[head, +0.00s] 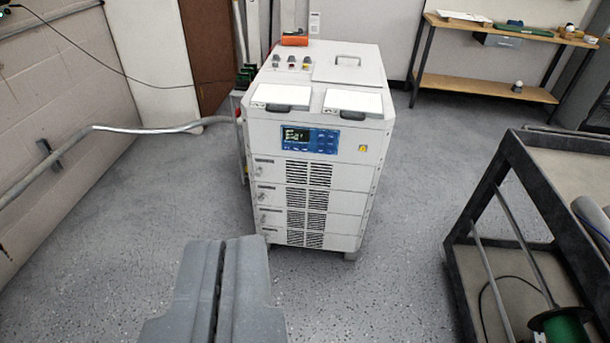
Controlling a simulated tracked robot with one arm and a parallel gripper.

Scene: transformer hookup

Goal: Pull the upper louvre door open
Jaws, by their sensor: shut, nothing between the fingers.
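A white cabinet (262,140) stands on the floor in the middle of the view. Its front has a blue display panel (310,140) and, below that, several stacked louvre doors with dark vents. The upper louvre door (345,177) lies flush with the front and looks closed. Small knobs or latches sit at the left of the doors. My gripper (232,243) is at the bottom of the view, with its two grey fingers shut together and empty. It is in front of the cabinet and low to the left, apart from it.
A dark cart (535,190) with a green spool (562,328) stands at the right. A wooden workbench (500,32) is at the back right. A grey pipe (110,128) runs from the left wall to the cabinet's left side. The floor before the cabinet is clear.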

